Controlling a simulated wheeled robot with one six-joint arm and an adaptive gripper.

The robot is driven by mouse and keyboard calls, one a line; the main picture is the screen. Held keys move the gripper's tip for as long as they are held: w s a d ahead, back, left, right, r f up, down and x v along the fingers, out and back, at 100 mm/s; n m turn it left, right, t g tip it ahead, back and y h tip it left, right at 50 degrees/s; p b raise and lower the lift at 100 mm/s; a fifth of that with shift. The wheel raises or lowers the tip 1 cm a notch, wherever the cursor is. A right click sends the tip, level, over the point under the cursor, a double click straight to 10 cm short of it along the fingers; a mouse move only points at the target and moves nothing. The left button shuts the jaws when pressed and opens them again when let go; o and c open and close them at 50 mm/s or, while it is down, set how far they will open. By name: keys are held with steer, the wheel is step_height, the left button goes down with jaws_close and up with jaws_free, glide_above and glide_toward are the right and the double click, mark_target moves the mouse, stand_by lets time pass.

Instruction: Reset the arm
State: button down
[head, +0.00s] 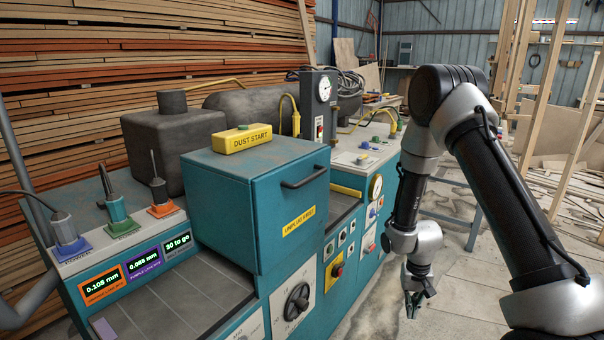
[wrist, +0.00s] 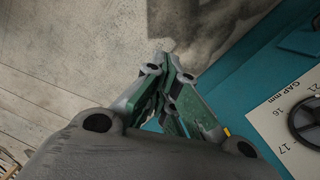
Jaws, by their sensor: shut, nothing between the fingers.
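My gripper (head: 414,303) hangs low at the end of my arm, in front of the teal machine (head: 228,204) and to its right in the head view. The fingers point down over the floor. In the wrist view my gripper (wrist: 170,72) has its fingertips together with nothing between them. The teal machine body (wrist: 238,86) lies to the right of the fingers there, apart from them. My arm is bent, with its elbow high at the right of the head view.
The gap dial (head: 297,301) is on the machine front, and its plate also shows in the wrist view (wrist: 262,112). A yellow "DUST START" box (head: 241,138) sits on the teal cabinet. Probes stand on coloured pads at left. Bare floor (head: 455,300) lies around my gripper; timber stands behind.

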steer(key=s+d+r+t, duration=0.1)
steer(key=s+r, duration=0.6)
steer(key=r, duration=0.7)
steer(key=s+d+r+n+t, duration=0.1)
steer(key=s+d+r+t, duration=0.1)
steer(key=s+r, duration=0.6)
steer(key=s+d+r+n+t, duration=0.1)
steer(key=s+r, duration=0.6)
steer(key=r, duration=1.3)
steer(key=shift+s+d+r+t, duration=0.15)
steer(key=shift+s+r+t, duration=0.2)
steer(key=shift+t, duration=0.25)
